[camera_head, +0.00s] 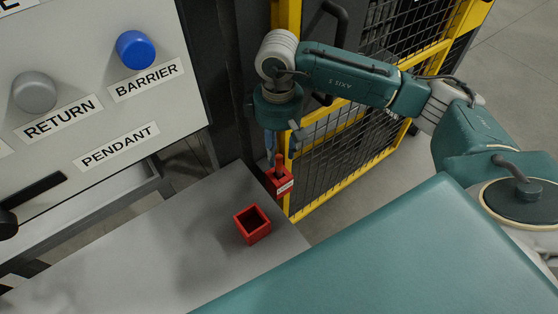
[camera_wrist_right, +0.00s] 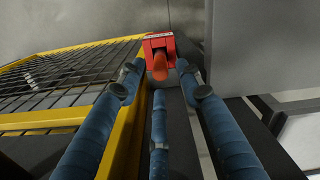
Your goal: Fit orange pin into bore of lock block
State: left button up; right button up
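The red lock block (camera_head: 283,186) with a white label is beside the yellow fence post, past the shelf's far corner. The orange pin (camera_head: 279,160) stands upright at its top; I cannot tell how deep it sits in the bore. My right gripper (camera_head: 280,145) points down just above the pin. In the right wrist view the orange pin (camera_wrist_right: 160,66) and lock block (camera_wrist_right: 160,42) lie just beyond the fingertips. The blue fingers (camera_wrist_right: 158,85) are spread, with gaps visible on both sides of the pin. My left gripper is not in view.
An open, empty-looking red box (camera_head: 252,234) stands on the grey shelf (camera_head: 150,240). A yellow-framed mesh fence (camera_head: 345,150) is close to the right arm. A control panel (camera_head: 95,85) with a blue button stands at the left.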

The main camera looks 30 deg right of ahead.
notch_tip(320, 180, up, 7)
jog(key=shift+f+b, duration=0.15)
jog(key=shift+b, duration=0.35)
